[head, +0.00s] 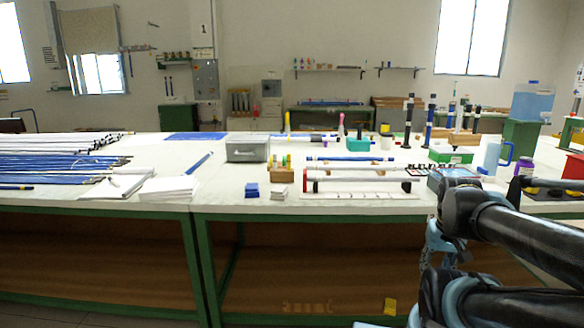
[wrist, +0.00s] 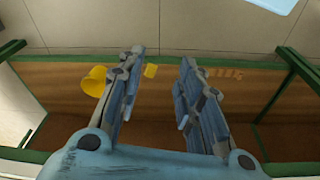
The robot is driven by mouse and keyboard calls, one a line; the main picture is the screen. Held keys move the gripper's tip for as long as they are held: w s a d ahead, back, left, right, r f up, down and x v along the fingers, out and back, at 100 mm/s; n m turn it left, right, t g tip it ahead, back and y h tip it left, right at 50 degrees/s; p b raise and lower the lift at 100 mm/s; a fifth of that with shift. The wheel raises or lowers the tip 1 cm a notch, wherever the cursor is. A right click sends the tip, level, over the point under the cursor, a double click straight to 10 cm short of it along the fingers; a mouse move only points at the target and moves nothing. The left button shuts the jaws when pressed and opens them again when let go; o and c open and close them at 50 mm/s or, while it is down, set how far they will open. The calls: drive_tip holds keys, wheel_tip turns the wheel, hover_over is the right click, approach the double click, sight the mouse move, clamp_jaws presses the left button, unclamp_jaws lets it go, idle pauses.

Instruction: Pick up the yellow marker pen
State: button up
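Two yellow upright items could be the yellow marker pen. A tall slim yellow item (head: 287,122) stands towards the back of the bench, behind the grey box. A short yellow item (head: 284,161) stands in a small wooden block (head: 282,175) nearer the front, among other coloured pens. I cannot tell for sure which is the marker. Neither shows clearly in the wrist view. My gripper (wrist: 163,58) is open and empty, with a clear gap between its fingers. In the head view my arm is at the right, at the front of the bench, away from both yellow items.
The white-topped bench (head: 225,200) has a green frame. A grey box (head: 247,149), blue and white blocks, and a rack of rods (head: 360,175) stand near the block. Blue rods and white sheets cover the left. A blue mug (head: 492,153) stands right. A yellow piece (head: 390,306) lies below.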

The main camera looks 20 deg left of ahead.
sight(290, 157)
drive_tip(key=shift+o, duration=0.3)
drive_tip(key=shift+w+a, duration=0.15)
drive_tip(key=shift+o, duration=0.3)
drive_tip(key=shift+s+a+r, duration=0.1)
drive_tip(key=shift+s+r, duration=0.05)
drive_tip(key=shift+s, duration=0.05)
drive_tip(key=w+a+r+m+t+y, duration=0.4)
drive_tip(key=w+a+r+m, duration=0.3)
drive_tip(key=w+a+r, duration=0.5)
drive_tip(key=w+a+r+m+t+y, duration=0.4)
drive_tip(key=w+a+r+m, duration=0.4)
drive_tip(key=a, duration=0.8)
drive_tip(key=w+a+r+m+t+y, duration=0.4)
drive_tip(key=w+a+r+m, duration=0.25)
drive_tip(key=w+a, duration=0.65)
drive_tip(key=w+a+f+m+t+h, duration=0.1)
drive_tip(key=w+a+f+m+h, duration=0.15)
drive_tip(key=a+m, duration=0.5)
wheel_tip(290, 157, down, 9)
drive_tip(key=m, duration=0.1)
drive_tip(key=shift+t+h, duration=0.3)
drive_tip(key=shift+h, duration=0.05)
drive_tip(key=shift+x, duration=3.45)
drive_tip(key=shift+s+a, duration=0.1)
drive_tip(key=shift+a, duration=0.05)
clamp_jaws()
